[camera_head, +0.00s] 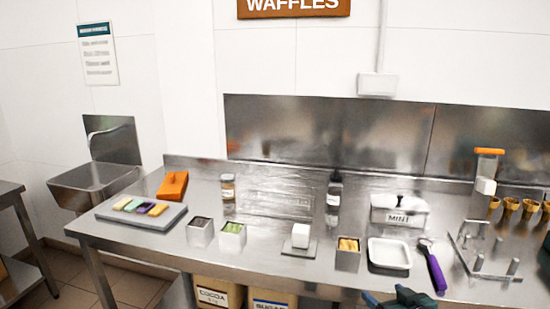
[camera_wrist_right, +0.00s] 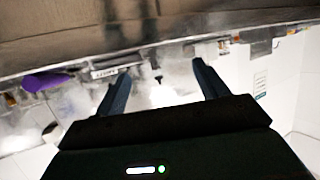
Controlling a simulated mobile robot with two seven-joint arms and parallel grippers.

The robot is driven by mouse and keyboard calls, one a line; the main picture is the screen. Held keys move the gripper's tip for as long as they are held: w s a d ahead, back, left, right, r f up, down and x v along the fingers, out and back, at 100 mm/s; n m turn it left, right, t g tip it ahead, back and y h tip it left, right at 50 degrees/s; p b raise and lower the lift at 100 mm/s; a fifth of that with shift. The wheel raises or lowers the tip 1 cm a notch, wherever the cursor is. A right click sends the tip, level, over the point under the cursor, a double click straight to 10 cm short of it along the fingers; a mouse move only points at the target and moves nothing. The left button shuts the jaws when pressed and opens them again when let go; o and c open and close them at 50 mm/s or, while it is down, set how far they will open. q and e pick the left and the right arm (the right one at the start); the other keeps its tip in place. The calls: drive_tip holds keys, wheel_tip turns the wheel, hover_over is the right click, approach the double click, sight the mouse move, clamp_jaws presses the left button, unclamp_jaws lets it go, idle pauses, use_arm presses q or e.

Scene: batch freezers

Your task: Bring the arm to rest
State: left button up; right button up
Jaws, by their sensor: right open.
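My right gripper (camera_head: 400,299) shows at the bottom edge of the head view, in front of the table's near edge and below the white tray. In the right wrist view its two fingers (camera_wrist_right: 160,85) stand wide apart with nothing between them. That view is tilted and partly washed out, with the counter and its items blurred behind the fingers. My left gripper is in neither view.
The steel table (camera_head: 265,255) carries a purple-handled scoop (camera_head: 432,268), a white tray (camera_head: 389,254), a MINT tub (camera_head: 398,211), small containers, a grey board (camera_head: 140,215) and a metal cone stand (camera_head: 480,250). Cocoa and sugar bins (camera_head: 218,293) stand below. A sink (camera_head: 95,180) is at left.

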drive_tip(key=s+a+f+g, duration=0.1)
drive_tip(key=s+a+f, duration=0.2)
drive_tip(key=s, duration=0.6)
drive_tip(key=s+a+f+g, duration=0.1)
drive_tip(key=s+a+f, duration=0.3)
drive_tip(key=s+f, duration=0.3)
drive_tip(key=s+a+f+g, duration=0.1)
drive_tip(key=s+a+f, duration=0.2)
drive_tip(key=s+f, duration=0.3)
drive_tip(key=s, duration=0.5)
drive_tip(key=shift+a+n+g, duration=0.15)
drive_tip(key=shift+n+g, duration=0.15)
drive_tip(key=shift+g, duration=0.1)
